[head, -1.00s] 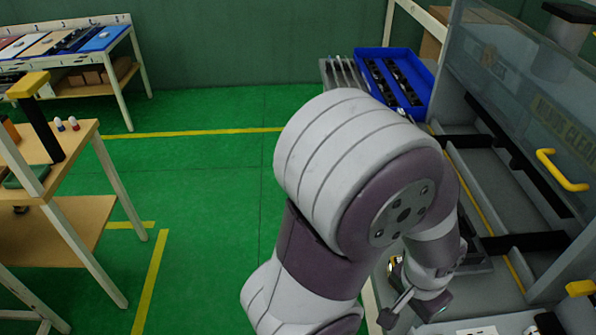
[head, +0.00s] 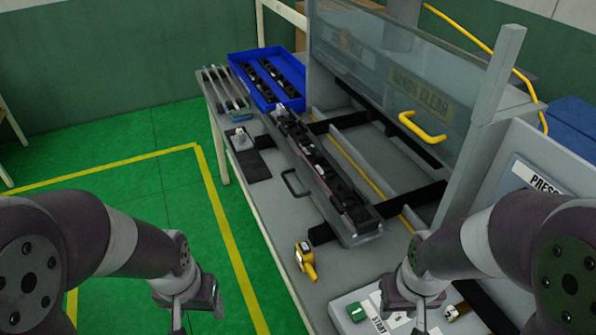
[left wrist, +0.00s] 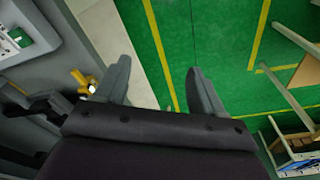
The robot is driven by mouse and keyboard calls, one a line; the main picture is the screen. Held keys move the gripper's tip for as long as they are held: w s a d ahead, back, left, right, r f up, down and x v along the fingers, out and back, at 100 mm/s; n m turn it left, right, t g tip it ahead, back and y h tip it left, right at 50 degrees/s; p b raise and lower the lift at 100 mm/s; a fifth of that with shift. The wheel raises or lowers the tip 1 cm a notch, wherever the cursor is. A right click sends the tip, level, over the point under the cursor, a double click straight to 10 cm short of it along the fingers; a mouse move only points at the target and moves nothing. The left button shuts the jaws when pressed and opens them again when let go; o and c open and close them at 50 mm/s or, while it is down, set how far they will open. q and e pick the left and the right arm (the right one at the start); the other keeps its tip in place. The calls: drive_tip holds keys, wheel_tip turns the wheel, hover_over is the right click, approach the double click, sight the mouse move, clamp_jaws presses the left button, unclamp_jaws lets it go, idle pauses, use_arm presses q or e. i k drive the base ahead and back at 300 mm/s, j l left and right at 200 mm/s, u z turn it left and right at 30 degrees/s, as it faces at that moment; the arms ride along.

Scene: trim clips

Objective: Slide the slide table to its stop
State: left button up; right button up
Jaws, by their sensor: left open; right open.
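The slide table (head: 362,238) is a long grey tray carrying a row of dark parts. It lies at the front of the press station, outside the raised clear guard, with a dark bar handle (head: 295,184) on its left side. My left gripper (head: 180,322) is at the lower left in the head view, over the green floor and apart from the slide table. Its two fingers are spread and empty in the left wrist view (left wrist: 160,85). My right gripper (head: 420,318) is at the lower right, by the start panel; its fingertips are hard to see.
A yellow-and-black tool (head: 305,262) lies on the bench near the slide table's near end. A blue bin (head: 252,82) with dark parts stands at the far end. The clear guard (head: 385,70) has a yellow handle (head: 422,128). A start panel (head: 348,292) is in front.

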sight(349, 237)
drive_tip(key=i+j+z, duration=0.15)
drive_tip(key=j+z, duration=0.15)
drive_tip(key=i+j+z, duration=0.1)
drive_tip(key=j+z, duration=0.55)
drive_tip(key=i+j, duration=0.05)
drive_tip(key=j, duration=0.05)
